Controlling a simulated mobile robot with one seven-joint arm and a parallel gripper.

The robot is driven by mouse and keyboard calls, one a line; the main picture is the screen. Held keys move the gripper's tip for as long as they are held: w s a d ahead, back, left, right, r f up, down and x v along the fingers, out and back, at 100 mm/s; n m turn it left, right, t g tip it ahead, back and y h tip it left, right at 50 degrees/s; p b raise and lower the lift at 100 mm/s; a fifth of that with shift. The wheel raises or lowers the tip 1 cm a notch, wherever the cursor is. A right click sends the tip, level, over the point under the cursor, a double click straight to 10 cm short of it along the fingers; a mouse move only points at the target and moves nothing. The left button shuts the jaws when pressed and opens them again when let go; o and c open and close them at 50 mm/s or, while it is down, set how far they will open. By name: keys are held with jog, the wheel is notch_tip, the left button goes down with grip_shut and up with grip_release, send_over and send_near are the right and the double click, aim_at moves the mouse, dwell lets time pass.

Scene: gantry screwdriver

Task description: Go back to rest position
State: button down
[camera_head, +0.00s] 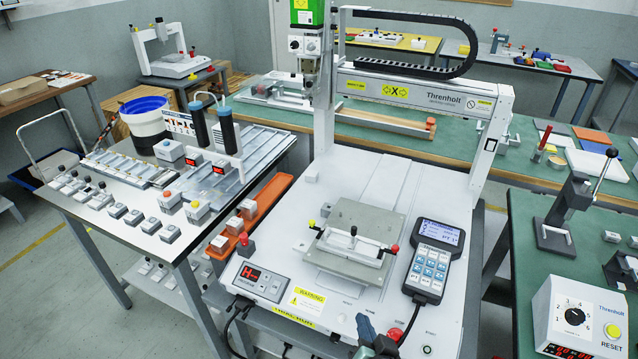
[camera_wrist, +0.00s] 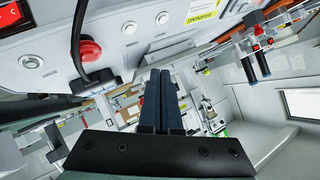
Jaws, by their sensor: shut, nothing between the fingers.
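My gripper (camera_head: 368,328) shows at the bottom edge of the head view, in front of the white gantry machine's base (camera_head: 290,215). In the wrist view its two dark fingers (camera_wrist: 160,78) lie side by side, shut, with nothing between them. A red emergency button (camera_head: 394,335) is just right of the gripper in the head view; a red button (camera_wrist: 91,52) also shows to the left of the fingers in the wrist view. The fingers look apart from the machine. Most of my arm is out of view.
A handheld keypad (camera_head: 435,260) lies on the base's right side, and a clamp fixture (camera_head: 350,245) sits in its middle. A control box (camera_head: 580,318) stands at the lower right. A steel side table (camera_head: 95,205) with parts is at the left. Grey floor (camera_head: 50,290) shows at lower left.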

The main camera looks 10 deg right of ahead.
jog(key=w+a+r+n+t+p, duration=0.1)
jog(key=w+a+r+t+p, duration=0.1)
jog(key=r, duration=1.1)
jog(key=w+a+r+n+t+p, duration=0.2)
jog(key=a+r, duration=0.1)
jog(key=r, duration=1)
jog(key=w+a+r+n+t+p, duration=0.1)
jog(key=w+a+r+t+p, duration=0.15)
jog(key=r, duration=1.05)
jog(key=s+a+r+n+t+p, duration=0.1)
jog(key=s+r, duration=0.4)
jog(key=r, duration=0.6)
jog(key=s+a+r+n+t+y+p, duration=0.1)
jog(key=s+a+r+t, duration=0.3)
jog(key=r, duration=0.8)
jog(key=s+a+r+n+t+p, duration=0.1)
jog(key=s+a+r+t+p, duration=0.2)
jog(key=s+r, duration=0.5)
notch_tip(320, 180, up, 4)
jog(key=shift+r+n, duration=0.1)
jog(key=shift+n, duration=0.2)
